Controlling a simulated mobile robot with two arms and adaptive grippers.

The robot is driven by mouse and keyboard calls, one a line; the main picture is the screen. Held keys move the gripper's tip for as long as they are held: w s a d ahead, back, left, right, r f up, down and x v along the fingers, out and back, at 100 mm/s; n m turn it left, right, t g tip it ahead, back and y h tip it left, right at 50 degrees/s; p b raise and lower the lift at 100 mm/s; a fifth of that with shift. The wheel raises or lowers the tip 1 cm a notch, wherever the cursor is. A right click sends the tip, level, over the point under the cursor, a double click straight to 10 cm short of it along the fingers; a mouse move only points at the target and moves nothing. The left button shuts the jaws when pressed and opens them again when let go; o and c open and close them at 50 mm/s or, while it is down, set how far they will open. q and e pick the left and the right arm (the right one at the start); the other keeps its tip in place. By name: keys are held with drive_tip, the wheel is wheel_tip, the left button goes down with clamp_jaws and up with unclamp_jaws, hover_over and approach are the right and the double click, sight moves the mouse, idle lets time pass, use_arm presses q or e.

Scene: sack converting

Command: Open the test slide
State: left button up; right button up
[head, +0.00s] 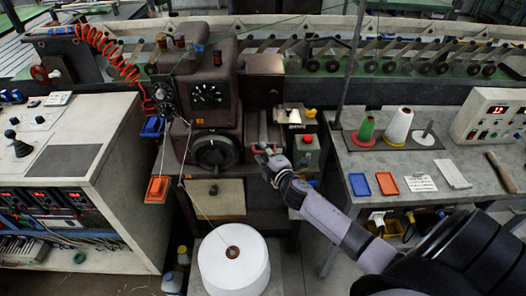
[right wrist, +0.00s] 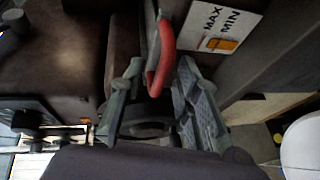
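The sewing machine (head: 207,95) is a dark brown block with dials and a large round knob. A narrow slide-like part (head: 263,128) is on its right side; I cannot tell surely that it is the test slide. My right gripper (head: 265,160) reaches this spot from the lower right. In the right wrist view, a red handle (right wrist: 162,58) on a grey metal strip lies between the two fingers of this gripper (right wrist: 158,72). The fingers stand apart, with narrow gaps beside the handle. The strip's far end is hidden. My left gripper is out of view.
A white MAX/MIN label (right wrist: 222,25) is beside the handle. A white thread cone (head: 233,262) stands below the machine. A grey control desk (head: 75,150) is at left. A right-hand table (head: 450,155) holds cones and small trays. A red-button box (head: 307,145) is close to the gripper.

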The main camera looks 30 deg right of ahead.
drive_tip(key=shift+w, duration=0.3)
drive_tip(key=shift+c, duration=0.2)
drive_tip(key=shift+f, duration=0.1)
clamp_jaws()
idle(0.5)
